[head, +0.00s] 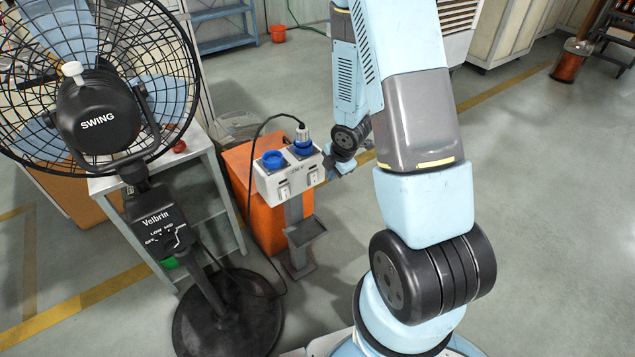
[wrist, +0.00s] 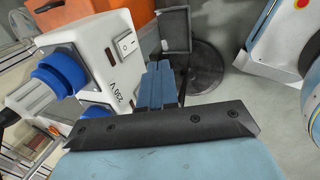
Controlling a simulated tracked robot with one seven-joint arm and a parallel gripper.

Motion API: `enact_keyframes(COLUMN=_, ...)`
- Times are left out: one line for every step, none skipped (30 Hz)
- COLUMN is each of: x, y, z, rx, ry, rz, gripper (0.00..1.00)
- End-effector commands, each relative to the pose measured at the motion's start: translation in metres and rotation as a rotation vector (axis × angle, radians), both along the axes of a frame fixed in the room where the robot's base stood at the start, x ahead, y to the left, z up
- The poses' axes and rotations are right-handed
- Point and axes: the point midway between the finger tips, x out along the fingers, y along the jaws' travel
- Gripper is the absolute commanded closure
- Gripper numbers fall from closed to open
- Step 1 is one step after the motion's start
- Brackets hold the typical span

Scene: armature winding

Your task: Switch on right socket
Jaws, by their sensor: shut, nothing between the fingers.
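The white socket box (head: 287,183) stands on a grey post left of my arm in the head view. Its left blue socket (head: 272,159) has no plug; its right socket (head: 303,148) holds a plug with a black cable. The left switch (head: 285,190) and right switch (head: 314,176) are on the front face. My gripper (head: 331,166) is shut and empty, close to the right end of the box. In the wrist view, the shut fingers (wrist: 160,84) are beside the front face; one rocker switch (wrist: 127,42) shows, and the other is hidden. I cannot tell whether the fingers touch the box.
A fan (head: 98,122) with a round black base stands left of the box. An orange cabinet (head: 262,215) is behind the post, beside a grey table (head: 215,185). A grey tray (head: 304,231) sits low on the post. Floor to the right is clear.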

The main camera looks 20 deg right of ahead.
Motion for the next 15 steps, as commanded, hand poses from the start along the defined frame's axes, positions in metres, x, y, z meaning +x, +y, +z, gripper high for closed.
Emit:
enact_keyframes(x=0.0, y=0.0, z=0.0, rx=0.0, ry=0.0, rz=0.0, gripper=1.0)
enact_keyframes(x=0.0, y=0.0, z=0.0, rx=0.0, ry=0.0, rz=0.0, gripper=1.0)
enact_keyframes(x=0.0, y=0.0, z=0.0, rx=-0.001, ry=0.0, rz=-0.001, gripper=1.0)
enact_keyframes(x=0.0, y=0.0, z=0.0, rx=-0.001, ry=0.0, rz=-0.001, gripper=1.0)
enact_keyframes(x=0.0, y=0.0, z=0.0, rx=-0.001, ry=0.0, rz=-0.001, gripper=1.0)
enact_keyframes(x=0.0, y=0.0, z=0.0, rx=-0.001, ry=0.0, rz=-0.001, gripper=1.0)
enact_keyframes(x=0.0, y=0.0, z=-0.001, rx=-0.001, ry=0.0, rz=-0.001, gripper=1.0)
enact_keyframes(x=0.001, y=0.0, z=-0.001, rx=0.0, ry=0.0, rz=-0.001, gripper=1.0)
enact_keyframes(x=0.001, y=0.0, z=-0.003, rx=0.0, ry=0.001, rz=-0.001, gripper=1.0)
enact_keyframes(x=0.001, y=0.001, z=-0.005, rx=0.0, ry=0.001, rz=-0.001, gripper=1.0)
enact_keyframes(x=0.002, y=0.001, z=-0.006, rx=0.001, ry=0.001, rz=-0.002, gripper=1.0)
enact_keyframes(x=0.003, y=0.001, z=-0.009, rx=0.001, ry=0.001, rz=-0.002, gripper=1.0)
enact_keyframes(x=0.004, y=0.001, z=-0.012, rx=0.0, ry=0.001, rz=-0.002, gripper=1.0)
enact_keyframes(x=0.005, y=0.001, z=-0.014, rx=0.0, ry=0.002, rz=-0.003, gripper=1.0)
enact_keyframes(x=0.006, y=0.002, z=-0.019, rx=-0.001, ry=0.003, rz=-0.003, gripper=1.0)
